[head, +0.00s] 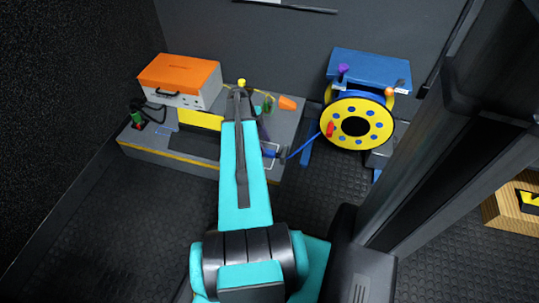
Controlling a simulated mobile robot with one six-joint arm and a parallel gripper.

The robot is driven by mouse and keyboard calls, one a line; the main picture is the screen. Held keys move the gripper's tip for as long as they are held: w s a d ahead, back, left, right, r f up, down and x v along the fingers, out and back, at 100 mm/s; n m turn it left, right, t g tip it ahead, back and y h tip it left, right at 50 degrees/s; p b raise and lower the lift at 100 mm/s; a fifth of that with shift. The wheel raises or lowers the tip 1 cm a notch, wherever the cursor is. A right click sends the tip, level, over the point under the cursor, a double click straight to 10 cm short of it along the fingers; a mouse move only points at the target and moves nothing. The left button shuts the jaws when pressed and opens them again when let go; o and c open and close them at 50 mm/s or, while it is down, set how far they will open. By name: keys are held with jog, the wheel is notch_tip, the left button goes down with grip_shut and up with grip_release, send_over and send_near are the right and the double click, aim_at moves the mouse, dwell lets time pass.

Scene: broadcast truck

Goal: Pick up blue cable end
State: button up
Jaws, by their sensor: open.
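The blue cable end (276,154) is a blue connector near the front right edge of the low grey platform (284,125), just right of my teal arm. A blue cable (303,145) runs from it up to the yellow cable reel (375,108) on the right. The cable end lies within or beside a pale rectangular outline; the exact contact is too small to tell. My arm reaches forward over the platform, left of the cable end. Its far end is dark and my gripper's fingers cannot be made out; the arm hides that area.
An orange-topped case (180,78) stands at the platform's left back, with a green-and-red connector (137,118) on a black cable. An orange piece (288,103) lies right of my arm. A wooden box (508,212) stands far right. Dark floor in front is clear.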

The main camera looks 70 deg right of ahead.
aim_at(270, 151)
jog(key=shift+f, duration=0.1)
jog(key=shift+d+b+x, duration=0.1)
jog(key=shift+b+x, duration=0.4)
jog(key=shift+x, duration=0.15)
jog(key=shift+d+b+x, duration=0.15)
jog(key=shift+b+x, duration=0.35)
jog(key=shift+x, duration=0.2)
jog(key=shift+b+x, duration=0.5)
jog(key=shift+x, duration=0.65)
grip_shut()
